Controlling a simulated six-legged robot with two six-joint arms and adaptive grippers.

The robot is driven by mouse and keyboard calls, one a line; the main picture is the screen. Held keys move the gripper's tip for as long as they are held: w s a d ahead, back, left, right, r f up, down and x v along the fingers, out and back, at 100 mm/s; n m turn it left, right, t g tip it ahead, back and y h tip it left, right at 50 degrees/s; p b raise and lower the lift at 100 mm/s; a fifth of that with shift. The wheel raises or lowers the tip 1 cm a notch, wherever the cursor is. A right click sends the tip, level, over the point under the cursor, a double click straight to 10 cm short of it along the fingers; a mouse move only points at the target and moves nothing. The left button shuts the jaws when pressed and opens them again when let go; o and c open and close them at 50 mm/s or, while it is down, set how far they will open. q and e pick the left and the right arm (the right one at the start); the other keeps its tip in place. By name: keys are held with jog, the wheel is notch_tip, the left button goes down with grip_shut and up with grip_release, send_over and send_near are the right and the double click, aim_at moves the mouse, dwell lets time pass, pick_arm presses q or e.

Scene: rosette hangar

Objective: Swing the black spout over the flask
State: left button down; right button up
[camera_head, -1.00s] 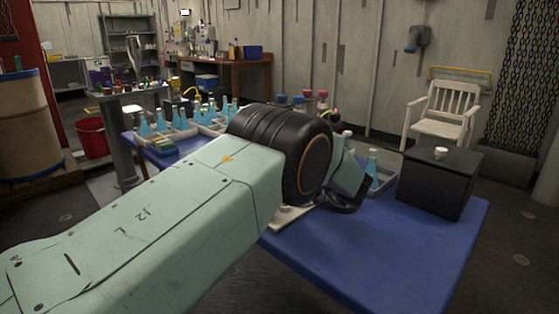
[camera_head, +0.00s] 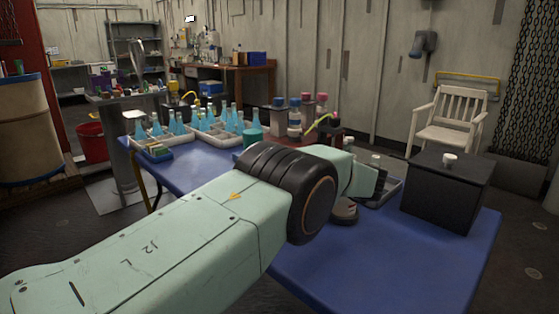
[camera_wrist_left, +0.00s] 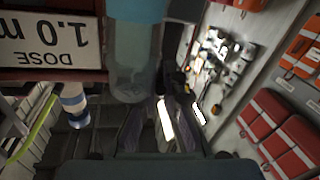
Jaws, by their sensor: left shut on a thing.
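My left gripper (camera_wrist_left: 160,128) fills the lower middle of the left wrist view, with its fingers close together. A small dark piece (camera_wrist_left: 176,78) by the fingertips looks like the black spout, and the fingers seem shut on it; the contact is dim. A clear, round-ended glass vessel with blue in it (camera_wrist_left: 132,65) is close beside the fingers; I cannot tell if it is the flask. An upside-down DOSE label (camera_wrist_left: 45,42) is at upper left. My right gripper is not in view.
Several blue flasks (camera_head: 231,120) stand in racks at the back left of the blue table (camera_head: 400,262). A teal jar (camera_head: 252,134) and several bottles (camera_head: 294,120) stand behind my arm. A black box (camera_head: 447,190) with a white cup (camera_head: 450,159) is at right. The front table is clear.

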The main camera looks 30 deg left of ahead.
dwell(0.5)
pick_arm(q)
jog(key=c, duration=1.4)
grip_release()
jog(key=shift+c, duration=0.2)
jog(key=d, duration=0.7)
jog(key=shift+s+d, duration=0.2)
jog(key=shift+s, duration=0.25)
